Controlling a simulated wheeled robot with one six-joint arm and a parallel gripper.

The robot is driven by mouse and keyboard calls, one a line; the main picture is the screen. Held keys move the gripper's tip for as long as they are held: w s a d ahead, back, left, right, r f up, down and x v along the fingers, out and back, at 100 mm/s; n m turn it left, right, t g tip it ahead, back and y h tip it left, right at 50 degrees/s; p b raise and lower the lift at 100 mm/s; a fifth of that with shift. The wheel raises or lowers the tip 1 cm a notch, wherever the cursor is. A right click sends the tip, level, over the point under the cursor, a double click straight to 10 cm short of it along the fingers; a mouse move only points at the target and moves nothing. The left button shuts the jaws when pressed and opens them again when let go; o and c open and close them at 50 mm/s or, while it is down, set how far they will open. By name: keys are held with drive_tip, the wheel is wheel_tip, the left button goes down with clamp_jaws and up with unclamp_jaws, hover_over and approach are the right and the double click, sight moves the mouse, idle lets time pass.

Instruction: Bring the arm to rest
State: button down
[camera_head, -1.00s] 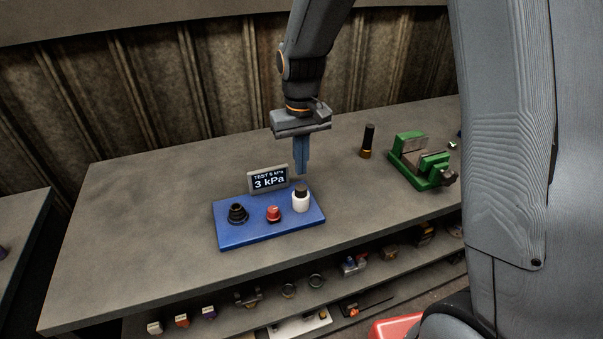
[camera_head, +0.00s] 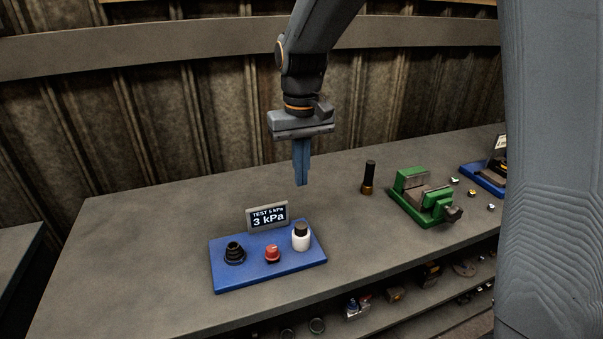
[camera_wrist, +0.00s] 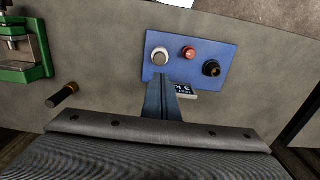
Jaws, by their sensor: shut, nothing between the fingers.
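My gripper (camera_head: 302,183) is shut and empty, its blue-grey fingers pointing down above the workbench, behind the blue test plate (camera_head: 232,280). In the wrist view the shut fingers (camera_wrist: 162,108) point toward the plate (camera_wrist: 190,82), overlapping its lower edge in the picture.
A black and brass cylinder (camera_head: 368,178) stands on the bench (camera_head: 130,240), right of my gripper. A green vise (camera_head: 425,200) is further right, with small nuts and another blue tray (camera_head: 482,180) beyond it. Corrugated wall is behind. The bench's left part is clear.

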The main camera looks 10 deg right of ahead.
drive_tip(key=s+d+f+m+t+b, duration=0.1)
drive_tip(key=s+d+f+m+b, duration=0.1)
drive_tip(key=s+d+f, duration=0.8)
drive_tip(key=s+f+b, duration=0.1)
drive_tip(key=s, duration=0.3)
drive_tip(key=shift+d+f, duration=0.15)
idle(3.3)
